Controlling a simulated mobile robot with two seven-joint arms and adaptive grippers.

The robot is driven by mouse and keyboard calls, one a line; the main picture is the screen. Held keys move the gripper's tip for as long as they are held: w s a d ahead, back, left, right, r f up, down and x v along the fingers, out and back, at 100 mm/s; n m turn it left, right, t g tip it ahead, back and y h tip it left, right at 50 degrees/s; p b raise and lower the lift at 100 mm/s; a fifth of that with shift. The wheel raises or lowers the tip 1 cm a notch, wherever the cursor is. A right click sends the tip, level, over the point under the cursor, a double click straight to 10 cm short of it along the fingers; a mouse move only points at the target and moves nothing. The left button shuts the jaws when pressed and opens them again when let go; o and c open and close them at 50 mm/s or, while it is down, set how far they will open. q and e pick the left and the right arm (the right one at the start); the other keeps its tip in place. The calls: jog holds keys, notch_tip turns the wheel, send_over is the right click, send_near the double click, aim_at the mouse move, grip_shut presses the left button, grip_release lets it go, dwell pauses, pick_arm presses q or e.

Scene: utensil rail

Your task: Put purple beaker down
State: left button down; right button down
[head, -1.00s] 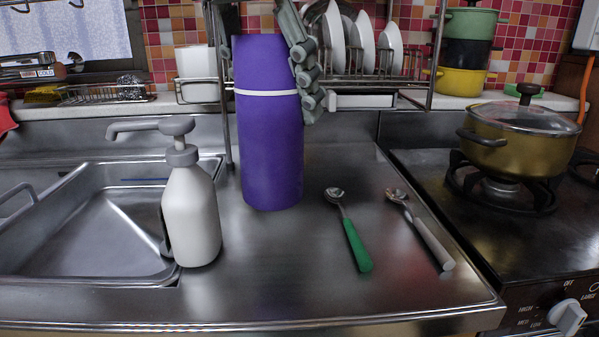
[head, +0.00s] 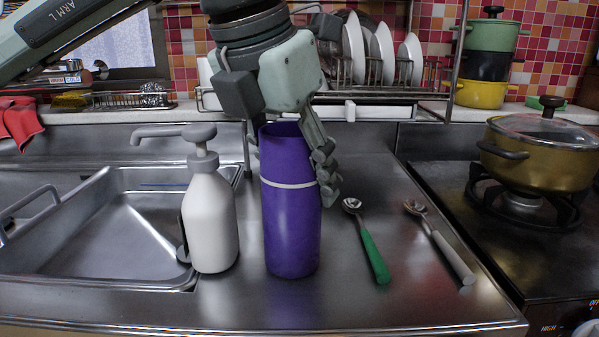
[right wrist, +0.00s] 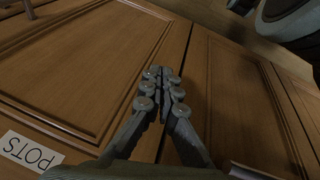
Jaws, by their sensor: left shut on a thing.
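The purple beaker (head: 290,230), tall with a white band, is upright over the steel counter (head: 340,300), between the white pump bottle and the green-handled spoon. My left gripper (head: 290,163) comes down from above and is shut on the beaker's upper part, with one finger visible on its right side and the other mostly hidden behind its left edge. The beaker's base appears at or very near the counter; I cannot tell whether it touches. My right gripper (right wrist: 160,82) is shut and empty, low in front of wooden cabinet doors (right wrist: 85,65).
The white pump bottle (head: 210,225) stands close left of the beaker, beside the sink (head: 100,235). A green-handled spoon (head: 372,250) and a grey-handled spoon (head: 445,250) lie to the right. A pot (head: 540,155) sits on the stove. A dish rack (head: 375,85) is behind.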

pick_arm(q)
jog(key=c, duration=0.7)
grip_release()
jog(key=v, duration=1.2)
